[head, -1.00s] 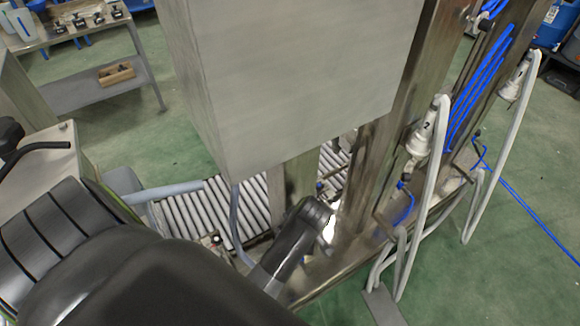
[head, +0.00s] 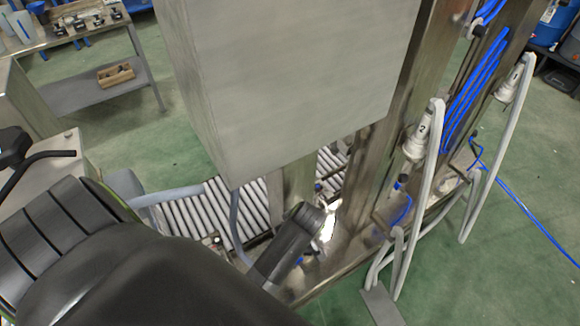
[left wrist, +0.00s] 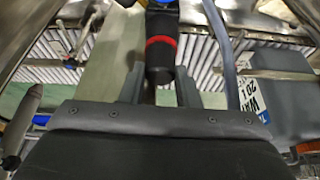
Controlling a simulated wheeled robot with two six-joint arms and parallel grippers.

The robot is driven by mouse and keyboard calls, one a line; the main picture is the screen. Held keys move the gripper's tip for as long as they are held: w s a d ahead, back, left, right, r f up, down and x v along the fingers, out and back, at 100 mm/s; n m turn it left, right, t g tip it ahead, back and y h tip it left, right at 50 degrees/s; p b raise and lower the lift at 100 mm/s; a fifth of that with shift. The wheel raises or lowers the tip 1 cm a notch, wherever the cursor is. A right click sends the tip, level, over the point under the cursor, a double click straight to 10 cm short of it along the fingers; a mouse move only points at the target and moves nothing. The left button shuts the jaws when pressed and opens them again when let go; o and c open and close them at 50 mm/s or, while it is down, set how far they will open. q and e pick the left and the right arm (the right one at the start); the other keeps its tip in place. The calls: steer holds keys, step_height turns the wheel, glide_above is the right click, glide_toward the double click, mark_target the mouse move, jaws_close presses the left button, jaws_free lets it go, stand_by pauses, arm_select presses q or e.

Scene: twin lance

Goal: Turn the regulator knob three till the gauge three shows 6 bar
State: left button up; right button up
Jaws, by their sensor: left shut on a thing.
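In the left wrist view, a dark cylindrical regulator knob (left wrist: 160,62) with a red ring shows at the top centre, with blue and yellow parts just above it. My left gripper (left wrist: 158,80) has its two fingers on either side of the knob and is shut on it. No number can be read on this knob, so I cannot tell which one it is. In the head view my dark arm covers the lower left, and the fingers and knob cannot be made out there. No gauge face is readable in either view. My right gripper is not in view.
A large grey cabinet (head: 300,80) blocks the head view's middle. A roller conveyor (head: 235,210) runs below it. A steel post (head: 380,140) stands to the right, with a white lance marked 2 (head: 418,140), another lance (head: 513,82) and blue hoses (head: 475,90).

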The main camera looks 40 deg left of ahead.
arm_select(q)
steer(key=m+p, duration=0.1)
steer(key=p, duration=0.1)
steer(key=m+t+p, duration=0.1)
steer(key=m+p, duration=0.1)
steer(key=m+h+p, duration=0.1)
steer(key=m+p, duration=0.1)
steer(key=shift+s+a+r+t, duration=0.15)
steer(key=shift+r+t, duration=0.1)
steer(key=shift+t, duration=0.05)
steer(key=m+h+p, duration=0.1)
steer(key=m+p, duration=0.1)
steer(key=m, duration=0.1)
steer(key=shift+t, duration=0.4)
steer(key=shift+f+m+h+p, duration=0.2)
steer(key=shift+m+h+p, duration=0.1)
steer(key=shift+m+p, duration=0.4)
steer(key=o, duration=1)
steer(key=v, duration=1.7)
steer(key=shift+s+r+p, duration=0.1)
steer(key=shift+r+p, duration=0.05)
steer(key=shift+p, duration=0.2)
